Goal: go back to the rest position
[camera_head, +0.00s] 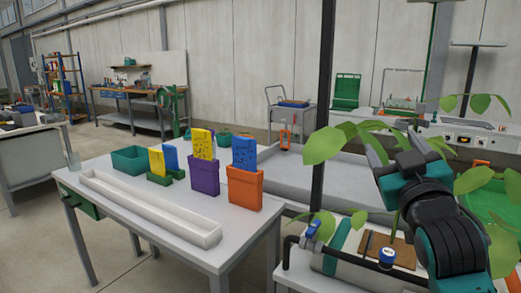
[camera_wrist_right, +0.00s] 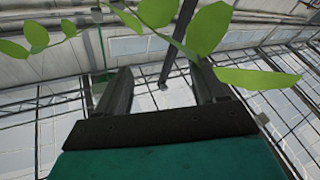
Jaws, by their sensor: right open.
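My right gripper (camera_head: 398,150) is raised at the right of the head view, among green leaves in front of the skid. Its two fingers stand apart with nothing between them. In the right wrist view the open fingers (camera_wrist_right: 160,92) point up toward the roof and windows, with leaves (camera_wrist_right: 208,28) close beyond the fingertips. I cannot tell whether any leaf touches the gripper. My left gripper is not in view.
A white table (camera_head: 135,215) at the left holds a long white trough (camera_head: 150,212), a purple bin (camera_head: 205,175), an orange bin (camera_head: 245,188) and a green bin (camera_head: 129,160). A dark post (camera_head: 322,100) stands left of my right gripper. A blue-capped fitting (camera_head: 387,256) sits below it.

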